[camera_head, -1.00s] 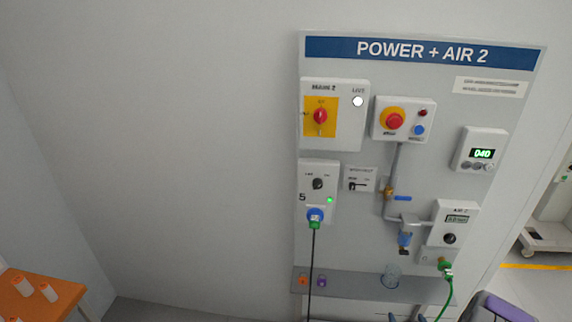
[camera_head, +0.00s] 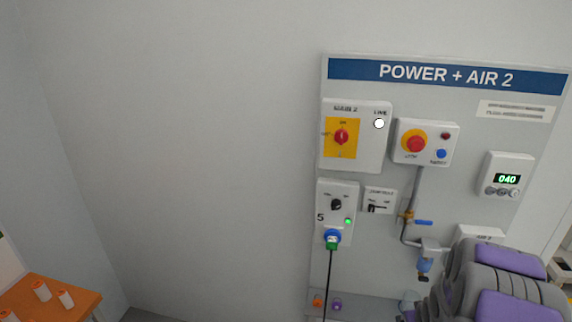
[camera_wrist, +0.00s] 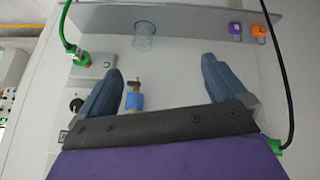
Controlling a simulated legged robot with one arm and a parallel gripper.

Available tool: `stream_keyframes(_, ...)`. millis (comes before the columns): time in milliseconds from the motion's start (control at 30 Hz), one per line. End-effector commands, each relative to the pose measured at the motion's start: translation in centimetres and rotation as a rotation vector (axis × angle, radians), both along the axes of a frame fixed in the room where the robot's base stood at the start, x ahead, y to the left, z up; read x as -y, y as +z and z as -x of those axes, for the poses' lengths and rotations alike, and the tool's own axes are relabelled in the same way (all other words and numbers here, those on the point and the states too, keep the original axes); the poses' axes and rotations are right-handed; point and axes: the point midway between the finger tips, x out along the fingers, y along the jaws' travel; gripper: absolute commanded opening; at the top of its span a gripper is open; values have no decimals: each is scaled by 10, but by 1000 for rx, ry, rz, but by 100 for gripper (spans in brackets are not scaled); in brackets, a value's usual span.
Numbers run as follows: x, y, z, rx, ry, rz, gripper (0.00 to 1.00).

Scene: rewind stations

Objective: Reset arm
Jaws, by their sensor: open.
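My gripper (camera_wrist: 161,95) is open in the wrist view, with two blue-grey fingers apart and nothing between them but the panel behind. The wrist view seems turned over, with the shelf at the top. In the head view my grey and purple arm (camera_head: 505,285) is folded at the lower right, and the gripper's fingers are not clearly visible there. It stands in front of the lower right part of the POWER + AIR 2 panel (camera_head: 450,125) and hides most of the AIR 2 box (camera_head: 480,234).
The panel carries a red rotary switch (camera_head: 341,137), a red stop button (camera_head: 414,143), a display reading 040 (camera_head: 507,179) and a plugged blue-green connector (camera_head: 332,239). A clear cup (camera_wrist: 145,36) is near the shelf (camera_wrist: 190,14). An orange table (camera_head: 45,297) stands lower left.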

Motion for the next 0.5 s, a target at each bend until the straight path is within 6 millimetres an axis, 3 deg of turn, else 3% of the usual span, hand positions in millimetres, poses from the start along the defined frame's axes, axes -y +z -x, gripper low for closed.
stream_keyframes(33, -10, 18, 2, -19, 1, 5, 99)
stream_keyframes(267, -57, 74, 36, -154, -21, -10, 99)
stream_keyframes(500, -114, 127, 91, -291, -38, -46, 99)
